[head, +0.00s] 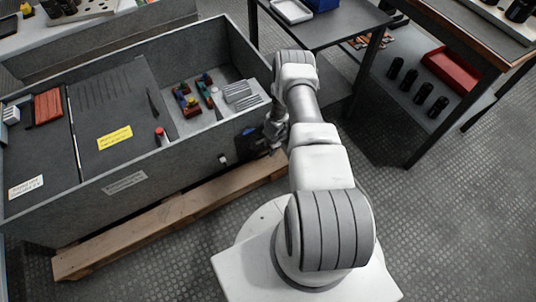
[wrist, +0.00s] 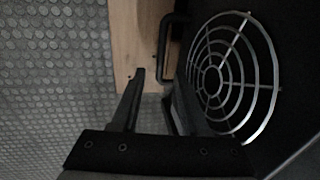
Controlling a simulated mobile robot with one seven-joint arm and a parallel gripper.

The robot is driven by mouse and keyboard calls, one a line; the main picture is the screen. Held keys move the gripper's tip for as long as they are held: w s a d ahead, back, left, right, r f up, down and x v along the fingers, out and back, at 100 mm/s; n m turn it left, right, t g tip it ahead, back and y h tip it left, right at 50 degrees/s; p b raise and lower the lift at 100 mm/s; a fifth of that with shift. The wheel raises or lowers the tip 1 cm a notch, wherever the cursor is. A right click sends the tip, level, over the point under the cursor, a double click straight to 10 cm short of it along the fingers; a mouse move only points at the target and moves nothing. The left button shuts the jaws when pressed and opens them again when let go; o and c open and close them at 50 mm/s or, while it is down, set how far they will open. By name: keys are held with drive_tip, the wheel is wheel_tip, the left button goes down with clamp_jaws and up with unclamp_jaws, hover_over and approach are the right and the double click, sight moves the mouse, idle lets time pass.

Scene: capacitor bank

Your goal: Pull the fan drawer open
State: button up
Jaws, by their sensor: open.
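The fan drawer's dark front with a round metal grille (wrist: 232,75) fills the right of the wrist view. Its black bar handle (wrist: 165,48) stands out at the grille's left edge. My gripper (wrist: 154,88) is open and empty, its two dark fingers pointing toward the handle from below in the picture. The fingertips look short of the handle, with no visible contact. In the head view the dark drawer area (head: 250,145) is low at the right end of the grey cabinet, largely hidden by my arm and gripper.
The grey open-topped cabinet (head: 125,185) holds small coloured parts and rests on a wooden pallet (head: 165,222). A grey table (head: 325,35) and a shelf with black cylinders and a red bin (head: 450,72) stand to the right. The textured floor (head: 445,220) at front right is clear.

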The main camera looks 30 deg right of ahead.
drive_tip(key=shift+w+f+b, duration=0.2)
drive_tip(key=shift+f+b, duration=0.1)
drive_tip(key=shift+f, duration=0.6)
drive_tip(key=shift+w+f+b, duration=0.2)
drive_tip(key=shift+f+b, duration=0.1)
drive_tip(key=shift+f, duration=0.6)
clamp_jaws()
